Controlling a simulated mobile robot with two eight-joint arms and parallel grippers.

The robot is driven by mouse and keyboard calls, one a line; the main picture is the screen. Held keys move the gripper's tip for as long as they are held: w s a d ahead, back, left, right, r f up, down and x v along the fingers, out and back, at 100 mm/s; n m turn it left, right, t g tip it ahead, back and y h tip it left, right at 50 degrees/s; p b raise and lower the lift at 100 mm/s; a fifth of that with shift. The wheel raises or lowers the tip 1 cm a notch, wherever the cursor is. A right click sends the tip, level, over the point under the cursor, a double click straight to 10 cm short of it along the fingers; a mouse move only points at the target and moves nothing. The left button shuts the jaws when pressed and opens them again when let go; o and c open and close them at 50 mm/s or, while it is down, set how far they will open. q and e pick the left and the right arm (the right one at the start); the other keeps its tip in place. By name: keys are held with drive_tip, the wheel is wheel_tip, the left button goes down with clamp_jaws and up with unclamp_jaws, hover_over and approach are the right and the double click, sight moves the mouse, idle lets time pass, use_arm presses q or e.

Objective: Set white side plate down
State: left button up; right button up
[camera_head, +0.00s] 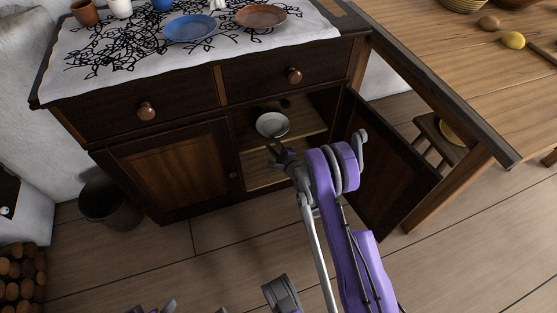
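The white side plate (272,124) is inside the open right compartment of the dark wooden cabinet, at the upper wooden shelf (306,129). Whether it rests fully on the shelf is hard to tell. My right gripper (274,148) reaches into the compartment just below and in front of the plate. Its dark fingers look spread, with the plate's round outline beyond them; any contact is too small to make out. My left gripper (153,307) shows only as grey tips at the bottom edge, and its opening is unclear.
The cabinet door (385,175) stands open to the right of my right arm. The left door (175,170) is shut. A blue plate (190,28) and a brown plate (261,16) lie on the cloth above. A dark bucket (108,203) stands at left; a wooden table (470,60) is at right.

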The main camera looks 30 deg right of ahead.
drive_tip(key=s+a+r+n+g+y, duration=0.2)
drive_tip(key=s+a+r+n, duration=0.3)
drive_tip(key=a+r+n, duration=0.25)
drive_tip(key=s+a+r+n+g+y, duration=0.2)
drive_tip(key=s+a+r+n+g, duration=0.15)
drive_tip(key=a+r+n, duration=0.4)
drive_tip(key=s+a+r+n+g+h, duration=0.1)
drive_tip(key=s+n, duration=0.4)
drive_tip(key=s, duration=1)
drive_tip(key=s+a+r+n+g+h, duration=0.1)
drive_tip(key=s+n+g, duration=0.3)
drive_tip(key=s, duration=1.1)
drive_tip(key=shift+a+r+n+h, duration=0.25)
drive_tip(key=shift+r+n+h, duration=0.05)
drive_tip(key=shift+n+h, duration=0.35)
